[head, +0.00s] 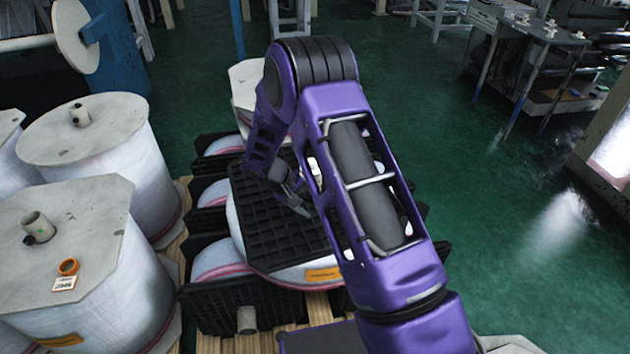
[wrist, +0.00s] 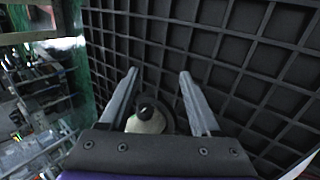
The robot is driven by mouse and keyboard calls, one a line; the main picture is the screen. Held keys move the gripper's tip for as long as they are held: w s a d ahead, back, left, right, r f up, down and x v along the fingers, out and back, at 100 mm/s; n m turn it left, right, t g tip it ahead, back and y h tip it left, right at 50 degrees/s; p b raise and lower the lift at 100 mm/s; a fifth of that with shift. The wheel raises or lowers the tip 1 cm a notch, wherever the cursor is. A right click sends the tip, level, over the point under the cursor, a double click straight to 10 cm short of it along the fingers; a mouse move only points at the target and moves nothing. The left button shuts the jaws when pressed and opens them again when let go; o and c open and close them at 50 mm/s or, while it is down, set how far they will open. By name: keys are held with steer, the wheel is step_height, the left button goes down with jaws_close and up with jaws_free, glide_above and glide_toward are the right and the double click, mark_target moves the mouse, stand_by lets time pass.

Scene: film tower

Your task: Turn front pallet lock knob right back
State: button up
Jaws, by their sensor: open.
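A black gridded panel (head: 275,235) lies over a white film roll on the pallet, below my gripper (head: 299,200) in the head view. The panel also fills most of the wrist view (wrist: 230,40). There my gripper (wrist: 158,74) is open, its two grey fingers spread apart and pointing at the grid. A small black knob (wrist: 146,107) on a pale round base (wrist: 146,124) shows between the fingers, nearer the left one. I cannot tell whether the fingers touch it. In the head view my arm hides the right side of the panel, and no knob can be made out.
Large wrapped rolls (head: 85,260) stand close on the left. A pale core (head: 247,320) sticks out of the front black panel (head: 215,309). A blue post (head: 125,50) stands at the back left. The green floor (head: 480,190) at right is mostly clear.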

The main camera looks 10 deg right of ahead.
steer(key=d+r+m+t+y+p, duration=0.15)
steer(key=r+y, duration=0.25)
steer(key=r, duration=0.4)
steer(key=d+r+m+t+y+p, duration=0.1)
steer(key=d+r+t+y+p, duration=0.15)
steer(key=r, duration=0.55)
steer(key=shift+y, duration=0.35)
steer(key=x, duration=1.1)
steer(key=b+x, duration=0.1)
steer(key=x, duration=0.5)
steer(key=shift+a+f, duration=0.35)
steer(key=shift+c, duration=0.3)
jaws_close()
